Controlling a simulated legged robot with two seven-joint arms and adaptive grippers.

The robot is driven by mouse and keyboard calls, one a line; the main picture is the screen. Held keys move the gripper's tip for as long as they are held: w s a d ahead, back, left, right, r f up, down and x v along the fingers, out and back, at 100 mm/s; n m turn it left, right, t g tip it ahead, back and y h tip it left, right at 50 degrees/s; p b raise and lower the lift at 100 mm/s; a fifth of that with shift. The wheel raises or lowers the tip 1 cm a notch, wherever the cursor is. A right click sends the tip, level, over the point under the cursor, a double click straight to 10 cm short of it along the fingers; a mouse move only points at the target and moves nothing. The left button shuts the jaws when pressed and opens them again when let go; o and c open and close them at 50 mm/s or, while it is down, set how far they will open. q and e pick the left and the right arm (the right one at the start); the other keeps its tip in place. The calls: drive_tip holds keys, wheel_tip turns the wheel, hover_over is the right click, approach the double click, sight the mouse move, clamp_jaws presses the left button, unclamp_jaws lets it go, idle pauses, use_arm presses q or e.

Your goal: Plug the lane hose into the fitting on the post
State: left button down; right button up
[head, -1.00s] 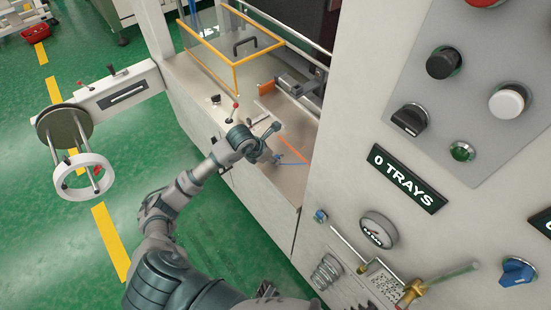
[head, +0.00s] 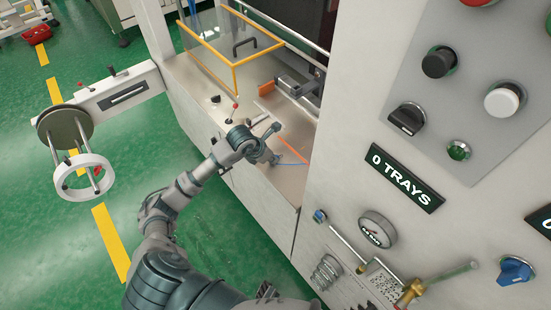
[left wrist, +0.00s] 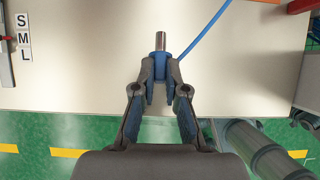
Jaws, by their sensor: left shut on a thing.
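My left gripper (head: 275,143) is over the pale bench beside the machine. In the left wrist view, its two fingers (left wrist: 160,88) are shut on a blue plug with a bare metal tip (left wrist: 160,42). The tip points away from the fingers. A thin blue hose (left wrist: 205,33) runs past the right finger to the top edge; where it joins the plug is hidden. In the head view a short blue stretch of hose (head: 293,163) shows right of the gripper. I cannot make out which fitting is on the post. My right gripper is not in view.
The bench (head: 262,185) has an orange strip (head: 293,149), a red-knobbed lever (head: 234,112) and a yellow-framed clear guard (head: 235,62). A handwheel (head: 82,177) stands left. The control panel (head: 470,80) fills the right. S, M, L labels (left wrist: 23,37) show on the bench.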

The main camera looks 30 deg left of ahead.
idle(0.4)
use_arm(q)
drive_tip(key=shift+r+p, duration=1.9)
drive_tip(key=shift+r, duration=1.1)
drive_tip(key=shift+s+f, duration=0.1)
